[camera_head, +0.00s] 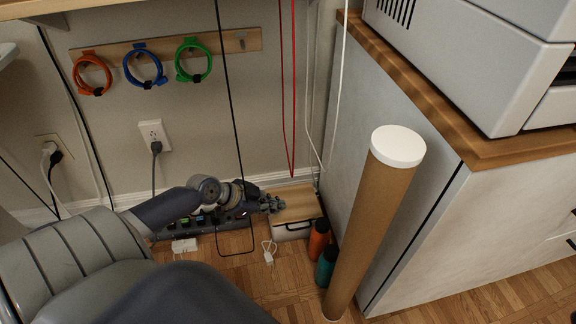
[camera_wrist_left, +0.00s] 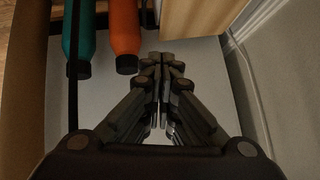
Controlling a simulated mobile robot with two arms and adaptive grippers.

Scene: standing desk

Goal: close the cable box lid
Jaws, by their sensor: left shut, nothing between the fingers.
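The cable box (camera_head: 292,233) is a pale box with a dark handle on its front, on the floor against the wall, left of the cabinet. Its wooden lid (camera_head: 299,204) shows as a light panel over the top; I cannot tell whether it is fully down or slightly tilted. In the left wrist view, a wooden panel that looks like the lid (camera_wrist_left: 203,18) shows beyond the fingertips. My left gripper (camera_head: 274,204) is shut and empty at the lid's left side; its fingers (camera_wrist_left: 160,70) are together in the wrist view. I cannot tell whether they touch the lid. My right gripper is not in view.
An orange bottle (camera_head: 318,239) and a teal bottle (camera_head: 327,265) stand right of the box. A tall cardboard tube (camera_head: 375,220) and a cabinet (camera_head: 430,180) bound the right. A power strip (camera_head: 202,222) lies behind my left arm. Cables (camera_head: 294,80) hang above the box.

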